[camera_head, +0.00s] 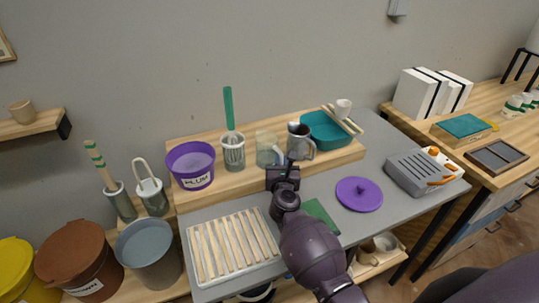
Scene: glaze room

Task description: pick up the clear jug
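The clear jug (265,152) stands upright on the raised wooden shelf (340,157) at the back of the grey table, between a grey pot of tools (233,153) and a metal pitcher (299,143). It is see-through and pale. My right gripper (283,172) is just in front of the shelf, low and slightly right of the jug, pointing toward it. I see it from behind, so its finger gap is not clear. It does not appear to hold the jug. My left gripper is out of view.
A purple PLUM bucket (191,167) and a teal basin (325,132) share the shelf. A slatted white tray (207,277), a purple lid (359,194) and a grey tool caddy (414,175) lie on the grey table (390,206). Buckets stand at the left.

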